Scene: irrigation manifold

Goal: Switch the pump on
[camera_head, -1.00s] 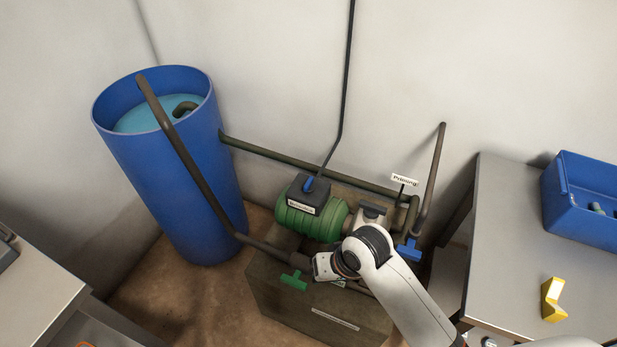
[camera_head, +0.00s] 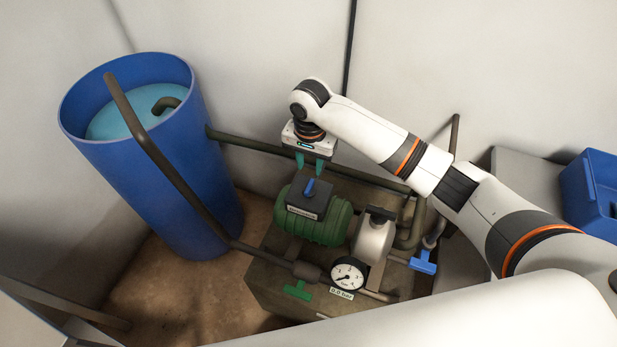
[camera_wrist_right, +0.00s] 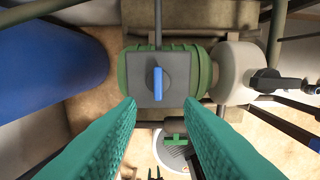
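The green pump (camera_head: 325,222) sits on a block beside the blue barrel. On its top is a dark switch box (camera_head: 302,202) with a blue switch knob (camera_head: 310,186). In the right wrist view the blue knob (camera_wrist_right: 157,80) points along the picture's vertical on the dark box (camera_wrist_right: 140,65). My right gripper (camera_head: 310,170) points down above and slightly behind the switch box, apart from the knob. Its two teal fingers are spread with nothing between them; they also show in the right wrist view (camera_wrist_right: 160,105). My left gripper is not in view.
A blue water barrel (camera_head: 170,190) stands at the left. A pressure gauge (camera_head: 347,274) reading 0.0 bar, a green valve handle (camera_head: 297,290) and a blue valve handle (camera_head: 423,262) are near the pump. A blue bin (camera_head: 592,195) is at the right.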

